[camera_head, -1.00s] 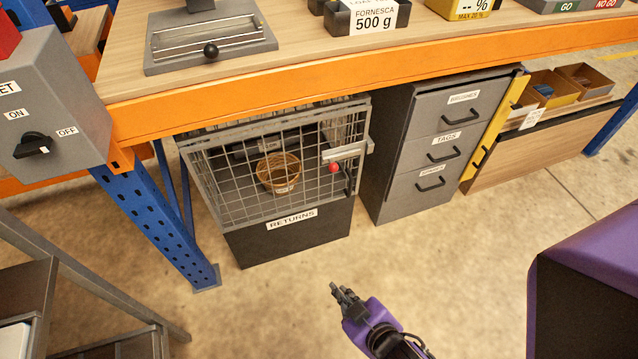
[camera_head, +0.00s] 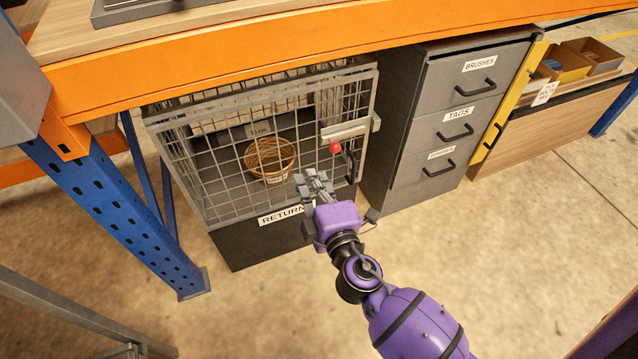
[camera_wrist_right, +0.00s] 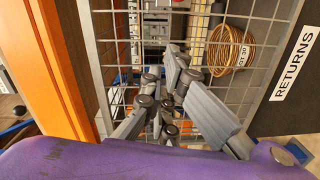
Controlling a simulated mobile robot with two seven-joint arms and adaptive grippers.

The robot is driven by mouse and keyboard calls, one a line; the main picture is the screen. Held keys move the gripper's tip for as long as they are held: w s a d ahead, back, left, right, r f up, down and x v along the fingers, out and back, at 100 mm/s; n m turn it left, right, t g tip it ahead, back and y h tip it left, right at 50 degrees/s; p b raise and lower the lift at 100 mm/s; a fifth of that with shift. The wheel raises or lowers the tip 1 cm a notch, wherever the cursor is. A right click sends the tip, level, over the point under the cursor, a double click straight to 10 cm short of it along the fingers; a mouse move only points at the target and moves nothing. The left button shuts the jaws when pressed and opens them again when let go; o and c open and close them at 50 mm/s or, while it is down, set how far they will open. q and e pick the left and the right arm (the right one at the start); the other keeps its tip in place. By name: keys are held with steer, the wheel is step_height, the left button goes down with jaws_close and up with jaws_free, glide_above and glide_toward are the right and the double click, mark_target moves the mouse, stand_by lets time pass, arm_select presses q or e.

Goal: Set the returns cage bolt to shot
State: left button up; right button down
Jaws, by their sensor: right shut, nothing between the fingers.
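The returns cage (camera_head: 222,238) stands under the bench, with a wire mesh front and a dark lower panel. Its bolt (camera_head: 344,131) is a pale grey plate at the upper right of the front, with a red knob (camera_head: 335,148) at its lower left. I cannot tell how far the bolt's bar reaches into the grey bracket (camera_head: 376,122) on the right. My right gripper (camera_head: 313,180) is shut and empty, in front of the mesh, below and left of the knob. In the right wrist view its fingers (camera_wrist_right: 168,103) are together before the mesh. My left gripper is out of view.
A wicker basket (camera_head: 270,158) sits inside the cage. A grey drawer unit (camera_head: 400,130) stands just right of it. The orange bench beam (camera_head: 300,50) runs above, and a blue post (camera_head: 105,200) stands at the left. The floor in front is clear.

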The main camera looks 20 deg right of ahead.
mark_target(333, 145)
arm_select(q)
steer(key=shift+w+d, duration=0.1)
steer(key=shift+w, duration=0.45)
arm_select(e)
steer(key=w+d+f, duration=0.1)
steer(key=w+d, duration=0.3)
steer(key=w, duration=0.2)
steer(key=shift+w, duration=0.3)
steer(key=d+b, duration=0.1)
steer(key=d, duration=0.3)
steer(key=shift+d+f, duration=0.1)
steer(key=shift+d, duration=0.25)
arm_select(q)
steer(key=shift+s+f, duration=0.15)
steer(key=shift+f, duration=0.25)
arm_select(e)
steer(key=shift+d, duration=0.1)
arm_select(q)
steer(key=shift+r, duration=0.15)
